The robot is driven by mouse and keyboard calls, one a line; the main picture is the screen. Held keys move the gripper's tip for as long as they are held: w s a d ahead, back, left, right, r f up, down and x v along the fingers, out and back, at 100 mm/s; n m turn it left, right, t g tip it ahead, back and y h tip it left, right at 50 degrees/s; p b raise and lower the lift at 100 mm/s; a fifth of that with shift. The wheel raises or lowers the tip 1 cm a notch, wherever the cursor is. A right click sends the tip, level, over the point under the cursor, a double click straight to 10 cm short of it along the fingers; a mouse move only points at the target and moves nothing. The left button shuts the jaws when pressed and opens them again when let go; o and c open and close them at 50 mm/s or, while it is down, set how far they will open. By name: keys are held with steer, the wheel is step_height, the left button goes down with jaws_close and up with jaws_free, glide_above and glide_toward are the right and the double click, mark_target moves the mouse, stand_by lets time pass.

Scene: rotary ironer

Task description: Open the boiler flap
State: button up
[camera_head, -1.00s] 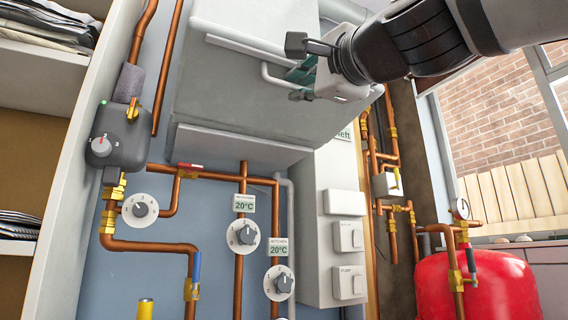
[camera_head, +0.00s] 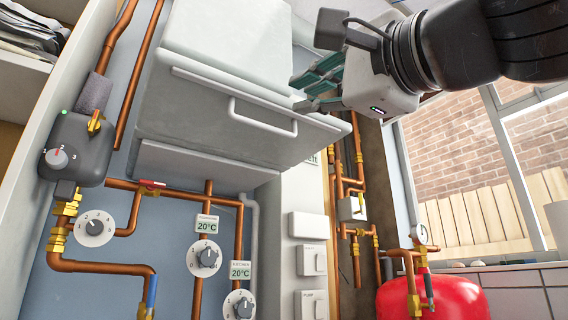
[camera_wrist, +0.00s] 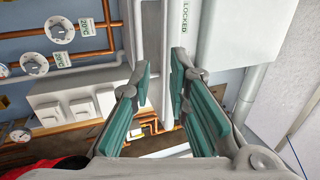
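The boiler (camera_head: 225,35) is a large pale grey box on the wall in the upper middle of the head view. Its flap (camera_head: 190,105) is the panel with a white bar handle (camera_head: 262,117) below its upper edge. My gripper (camera_head: 312,92) is by the flap's upper right edge, to the right of the handle. Its teal finger pads are apart in the wrist view (camera_wrist: 167,108), with nothing held between them. Whether a finger touches the flap is unclear.
Copper pipes and dials (camera_head: 208,258) lie below the boiler. White switch boxes (camera_head: 311,260) are at its lower right. A red tank (camera_head: 432,298) stands at bottom right, beneath a window (camera_head: 465,150). Shelves (camera_head: 25,62) are at left.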

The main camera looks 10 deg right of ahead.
steer(key=shift+w, duration=0.1)
jaws_close()
steer(key=w+a+f+m+g+h+p, duration=0.1)
steer(key=w+a+f+m+g+p, duration=0.3)
steer(key=m+p, duration=0.65)
steer(key=w+a+f+m+g+h+p, duration=0.15)
steer(key=w+m+p, duration=0.5)
steer(key=p, duration=0.65)
steer(key=shift+m, duration=0.5)
steer(key=shift+s+d+r+p, duration=0.1)
steer(key=shift+s+r+p, duration=0.55)
steer(key=shift+r, duration=0.25)
steer(key=shift+s+d+r+p, duration=0.1)
steer(key=shift+s+r+p, duration=0.5)
steer(key=shift+r, duration=0.3)
